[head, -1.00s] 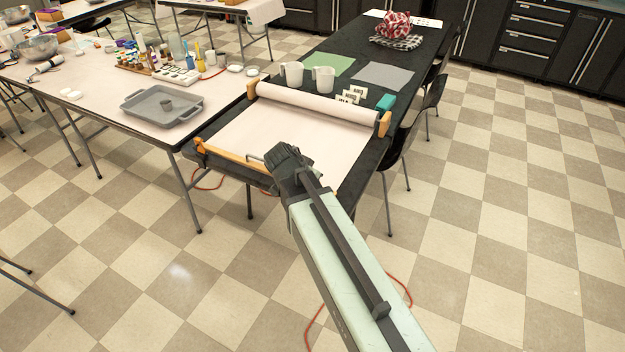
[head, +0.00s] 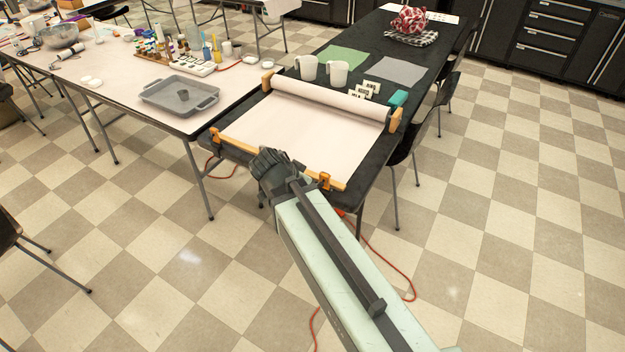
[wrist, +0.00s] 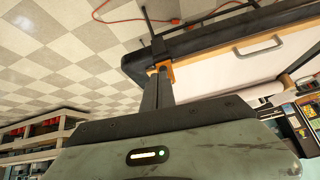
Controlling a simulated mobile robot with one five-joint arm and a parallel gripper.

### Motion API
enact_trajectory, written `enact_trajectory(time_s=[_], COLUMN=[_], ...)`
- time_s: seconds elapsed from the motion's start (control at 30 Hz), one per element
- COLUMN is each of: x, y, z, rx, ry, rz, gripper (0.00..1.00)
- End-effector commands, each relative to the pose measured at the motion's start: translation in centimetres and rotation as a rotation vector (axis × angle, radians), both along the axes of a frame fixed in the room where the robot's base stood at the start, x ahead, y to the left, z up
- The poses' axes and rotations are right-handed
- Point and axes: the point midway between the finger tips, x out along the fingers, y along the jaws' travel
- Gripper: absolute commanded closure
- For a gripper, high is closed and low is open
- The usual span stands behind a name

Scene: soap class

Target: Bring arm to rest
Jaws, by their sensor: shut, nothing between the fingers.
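My arm reaches forward from the lower right in the head view, a pale green link with a dark bar along it. My gripper (head: 266,163) is at its far end and overlaps the front edge of the black table in the picture. In the wrist view my gripper's dark fingers (wrist: 157,90) are together with nothing between them. They point toward an orange wooden fitting (wrist: 161,70) at the table's edge. I cannot tell the exact gap between fingers and table.
The black table (head: 392,45) bears a paper roll (head: 330,100) with its sheet drawn out, and two white mugs (head: 338,73). A pale table (head: 110,85) with a grey tray (head: 181,93) stands left. Red cord (head: 390,265) lies on the floor.

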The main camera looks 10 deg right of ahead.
Motion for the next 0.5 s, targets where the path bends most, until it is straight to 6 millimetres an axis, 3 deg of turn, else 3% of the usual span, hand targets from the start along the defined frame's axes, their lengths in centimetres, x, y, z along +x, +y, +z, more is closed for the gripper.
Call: enact_trajectory(time_s=[0.4,0.5], x=[0.1,0.4], y=[-0.6,-2.6], z=[0.0,0.4], rx=[0.000,0.000], ry=[0.000,-0.001], rz=[-0.009,-0.041], gripper=[1.00,1.00])
